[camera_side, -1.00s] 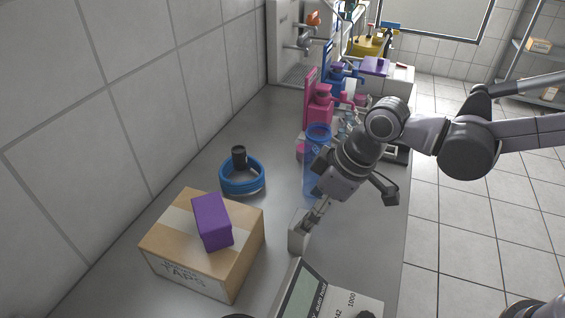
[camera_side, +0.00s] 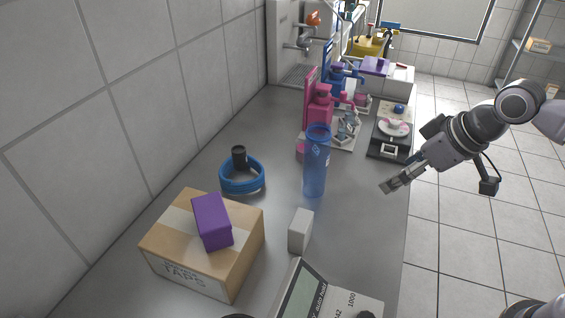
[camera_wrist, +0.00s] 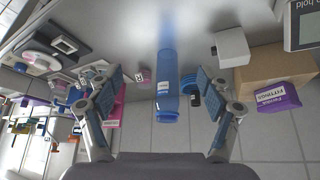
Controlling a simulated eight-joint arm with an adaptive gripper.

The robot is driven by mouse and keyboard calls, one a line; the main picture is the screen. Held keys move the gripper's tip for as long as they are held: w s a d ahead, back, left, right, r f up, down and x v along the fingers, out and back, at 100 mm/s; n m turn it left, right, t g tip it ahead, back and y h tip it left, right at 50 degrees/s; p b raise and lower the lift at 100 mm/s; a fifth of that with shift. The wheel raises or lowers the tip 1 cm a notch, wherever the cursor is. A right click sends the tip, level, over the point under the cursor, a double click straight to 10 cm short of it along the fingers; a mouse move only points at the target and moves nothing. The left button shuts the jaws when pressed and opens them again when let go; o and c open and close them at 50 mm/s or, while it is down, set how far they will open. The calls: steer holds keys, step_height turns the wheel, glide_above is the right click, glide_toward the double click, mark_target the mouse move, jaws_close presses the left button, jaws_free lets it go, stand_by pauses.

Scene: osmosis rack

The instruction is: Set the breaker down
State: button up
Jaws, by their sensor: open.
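A small light-grey block (camera_side: 300,231), which I take to be the breaker, stands upright on the grey bench, left of the white device with a screen in the wrist view. It also shows in the wrist view (camera_wrist: 231,48) at the upper right. Nothing touches it from above. My gripper (camera_side: 388,187) is empty and off to the right of it, near the bench's right edge. In the wrist view its two fingers are spread apart, with the blue bottle (camera_wrist: 168,85) seen beyond the gap, not held.
The tall blue bottle (camera_side: 316,172) stands behind the block. A cardboard box (camera_side: 185,252) with a purple box (camera_side: 212,222) on top is at left. A blue coil (camera_side: 242,181) lies behind it. The white device (camera_side: 330,300) is in front. Bench is clear right of the block.

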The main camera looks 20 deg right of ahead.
steer(key=s+d+f+m+t+h, duration=0.1)
steer(key=s+d+f+m, duration=0.2)
steer(key=d, duration=0.6)
steer(key=shift+s+d+m+h, duration=0.15)
steer(key=shift+s+m+h, duration=0.25)
steer(key=shift+m, duration=0.1)
stand_by(0.4)
